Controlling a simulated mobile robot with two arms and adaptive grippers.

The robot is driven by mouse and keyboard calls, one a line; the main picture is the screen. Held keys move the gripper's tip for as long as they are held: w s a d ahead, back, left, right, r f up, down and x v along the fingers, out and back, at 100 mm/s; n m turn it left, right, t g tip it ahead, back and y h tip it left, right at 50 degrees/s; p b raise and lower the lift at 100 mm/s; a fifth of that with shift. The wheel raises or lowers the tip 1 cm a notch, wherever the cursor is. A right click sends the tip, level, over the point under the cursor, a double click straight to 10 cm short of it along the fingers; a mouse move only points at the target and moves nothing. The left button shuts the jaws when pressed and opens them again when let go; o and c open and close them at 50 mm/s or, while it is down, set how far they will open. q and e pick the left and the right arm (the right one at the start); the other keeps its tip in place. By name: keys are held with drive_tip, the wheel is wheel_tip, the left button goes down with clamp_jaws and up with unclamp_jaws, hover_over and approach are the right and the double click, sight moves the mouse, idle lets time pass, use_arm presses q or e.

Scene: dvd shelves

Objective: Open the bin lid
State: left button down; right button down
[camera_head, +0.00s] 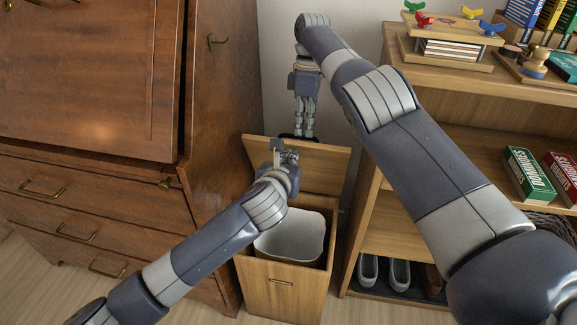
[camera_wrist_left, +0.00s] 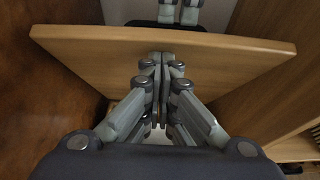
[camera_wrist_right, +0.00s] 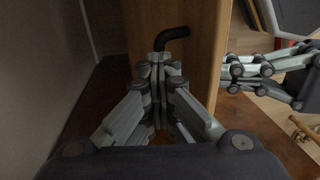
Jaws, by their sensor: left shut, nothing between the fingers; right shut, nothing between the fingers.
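The wooden bin (camera_head: 282,291) stands on the floor, with a white liner (camera_head: 290,238) showing inside. Its lid (camera_head: 325,165) is raised and tilted up at the back, so the opening is uncovered. My left gripper (camera_head: 285,155) is shut and empty in front of the lid's inner face; in the left wrist view its fingertips (camera_wrist_left: 161,62) are at or very near the lid panel (camera_wrist_left: 90,48). My right gripper (camera_head: 304,133) is shut and empty at the lid's upper edge, close to the black handle (camera_wrist_right: 174,36). Whether either touches cannot be told.
A brown wooden cabinet (camera_head: 222,120) stands close on the left of the bin. A shelf unit (camera_head: 450,133) with games, boxes and shoes stands close on the right. The wall is just behind the lid. Some floor is free at the front left.

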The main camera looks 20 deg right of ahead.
sight(304, 137)
drive_tip(key=c, duration=2.3)
unclamp_jaws()
drive_tip(key=f, duration=0.2)
drive_tip(key=shift+s+a+f+g, duration=0.2)
drive_tip(key=shift+s+f+g, duration=0.1)
drive_tip(key=shift+s, duration=0.1)
drive_tip(key=o, duration=0.6)
drive_tip(key=shift+w+d+f, duration=0.15)
drive_tip(key=shift+w+f, duration=0.2)
drive_tip(key=shift+f, duration=0.2)
drive_tip(key=shift+r, duration=0.2)
drive_tip(key=shift+d, duration=0.1)
